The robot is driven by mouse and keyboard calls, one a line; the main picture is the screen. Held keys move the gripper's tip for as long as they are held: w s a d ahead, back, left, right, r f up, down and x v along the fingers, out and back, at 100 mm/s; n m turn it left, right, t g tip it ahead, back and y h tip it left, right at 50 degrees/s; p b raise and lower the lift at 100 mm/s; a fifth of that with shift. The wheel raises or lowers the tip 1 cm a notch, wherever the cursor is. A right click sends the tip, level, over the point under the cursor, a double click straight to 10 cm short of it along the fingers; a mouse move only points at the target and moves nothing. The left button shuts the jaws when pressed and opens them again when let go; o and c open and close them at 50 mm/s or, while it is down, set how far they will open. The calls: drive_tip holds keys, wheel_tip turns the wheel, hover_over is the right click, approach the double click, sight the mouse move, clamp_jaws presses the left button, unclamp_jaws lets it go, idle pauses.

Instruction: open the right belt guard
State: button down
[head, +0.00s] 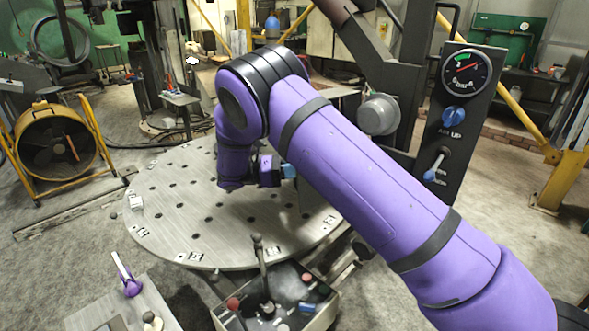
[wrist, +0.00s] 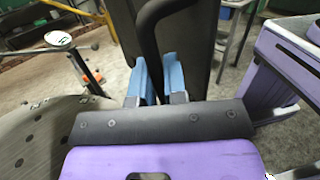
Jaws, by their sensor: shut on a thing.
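In the wrist view, my gripper (wrist: 156,80) has its two blue fingers closed around a black curved handle (wrist: 149,38). The handle runs up and bends to the right over a dark grey panel (wrist: 198,45), which looks like the belt guard. How far the panel stands open cannot be told. In the head view, my gripper (head: 288,171) shows only as a blue tip beside my purple wrist; my arm hides the handle and most of the guard.
A round metal table with holes (head: 165,215) lies below my wrist. A control box with levers (head: 280,300) stands in front of it. A dark panel with a gauge (head: 457,110) rises at the right. A yellow fan (head: 55,145) stands on the left floor.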

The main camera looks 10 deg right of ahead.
drive_tip(key=c, duration=1.2)
unclamp_jaws()
drive_tip(key=a, duration=0.3)
drive_tip(key=w+a, duration=0.1)
drive_tip(key=a, duration=0.3)
drive_tip(key=a+f, duration=0.1)
drive_tip(key=a, duration=0.2)
drive_tip(key=shift+w+a, duration=0.3)
drive_tip(key=shift+w, duration=0.1)
